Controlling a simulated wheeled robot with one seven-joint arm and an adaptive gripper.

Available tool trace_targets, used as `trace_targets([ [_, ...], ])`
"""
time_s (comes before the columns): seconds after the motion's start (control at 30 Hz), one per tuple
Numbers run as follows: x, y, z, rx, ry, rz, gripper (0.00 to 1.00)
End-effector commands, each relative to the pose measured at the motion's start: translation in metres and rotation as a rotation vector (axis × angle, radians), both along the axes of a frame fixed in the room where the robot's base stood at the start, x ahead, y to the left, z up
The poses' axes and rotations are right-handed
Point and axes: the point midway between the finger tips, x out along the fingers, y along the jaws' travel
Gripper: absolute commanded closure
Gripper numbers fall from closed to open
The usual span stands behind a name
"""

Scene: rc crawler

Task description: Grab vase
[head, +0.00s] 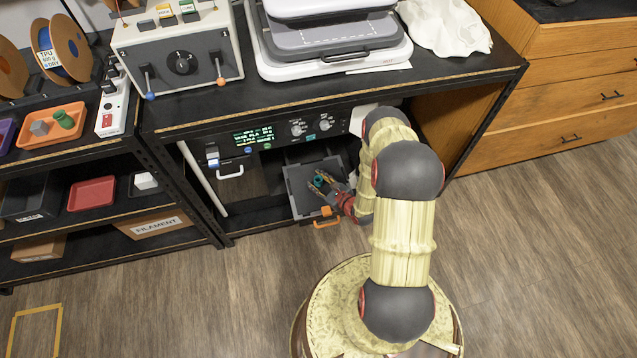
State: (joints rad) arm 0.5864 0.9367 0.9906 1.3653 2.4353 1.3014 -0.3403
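A small teal object (318,181), which may be the vase, is over the grey tray of an open drawer (301,196) below the bench top. My gripper (317,182) reaches into the drawer from the right. My arm comes from the lower right and hides part of the machine's right side.
The drawer has an orange handle (326,223) at its front. A control panel (270,138) is above it. The bench top holds a grey control box (180,62) and a flat white machine (335,70). An orange tray (30,137) with a green piece (64,119) is at left.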

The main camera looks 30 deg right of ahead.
Motion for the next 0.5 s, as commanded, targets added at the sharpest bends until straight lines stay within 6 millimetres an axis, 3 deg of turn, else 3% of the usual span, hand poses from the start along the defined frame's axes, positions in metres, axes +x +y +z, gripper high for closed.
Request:
trace_targets([
  [0.37, -0.0004, 0.0001, -0.0002, 0.000, 0.001, 0.000, 0.86],
  [0.5, -0.0005, 0.0000, -0.0003, 0.000, 0.001, 0.000, 0.87],
])
